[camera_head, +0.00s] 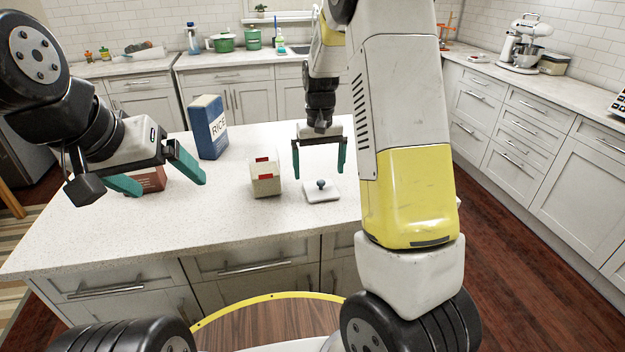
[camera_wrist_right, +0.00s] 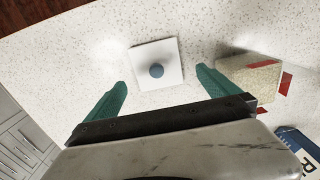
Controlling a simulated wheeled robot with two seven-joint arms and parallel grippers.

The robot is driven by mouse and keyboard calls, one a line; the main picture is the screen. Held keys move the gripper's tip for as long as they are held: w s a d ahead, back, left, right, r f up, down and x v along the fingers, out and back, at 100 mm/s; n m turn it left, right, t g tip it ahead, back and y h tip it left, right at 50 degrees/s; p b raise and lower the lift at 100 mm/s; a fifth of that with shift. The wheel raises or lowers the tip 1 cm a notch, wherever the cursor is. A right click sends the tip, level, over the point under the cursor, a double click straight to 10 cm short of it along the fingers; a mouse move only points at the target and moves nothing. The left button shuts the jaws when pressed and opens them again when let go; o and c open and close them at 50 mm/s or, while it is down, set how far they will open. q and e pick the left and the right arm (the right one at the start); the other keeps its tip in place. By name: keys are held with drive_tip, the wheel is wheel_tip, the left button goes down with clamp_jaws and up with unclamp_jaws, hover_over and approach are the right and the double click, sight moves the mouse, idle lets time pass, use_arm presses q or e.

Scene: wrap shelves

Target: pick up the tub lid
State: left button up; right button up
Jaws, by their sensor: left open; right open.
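The tub lid (camera_head: 322,191) is a white square plate with a blue-grey round knob, lying flat on the counter. It also shows in the right wrist view (camera_wrist_right: 157,64), just beyond and between the fingertips. My right gripper (camera_head: 319,172) is open and empty, above and slightly behind the lid in the head view; its green fingers frame the lid in the wrist view (camera_wrist_right: 162,76). My left gripper (camera_head: 170,185) is open at the left of the counter, in front of a reddish-brown box (camera_head: 152,179) that it partly hides. I cannot tell whether it touches that box.
A cream tub (camera_head: 266,184) with red patches stands left of the lid, close to one right finger in the wrist view (camera_wrist_right: 252,78). A blue rice box (camera_head: 208,128) stands upright farther back. The white counter (camera_head: 230,225) is clear in front.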

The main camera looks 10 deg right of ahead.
sight(321, 181)
drive_tip(key=f, duration=0.5)
drive_tip(key=shift+s+d+f, duration=0.15)
drive_tip(key=shift+d+f, duration=0.1)
drive_tip(key=shift+f, duration=0.05)
drive_tip(key=c, duration=1.4)
drive_tip(key=shift+r, duration=0.1)
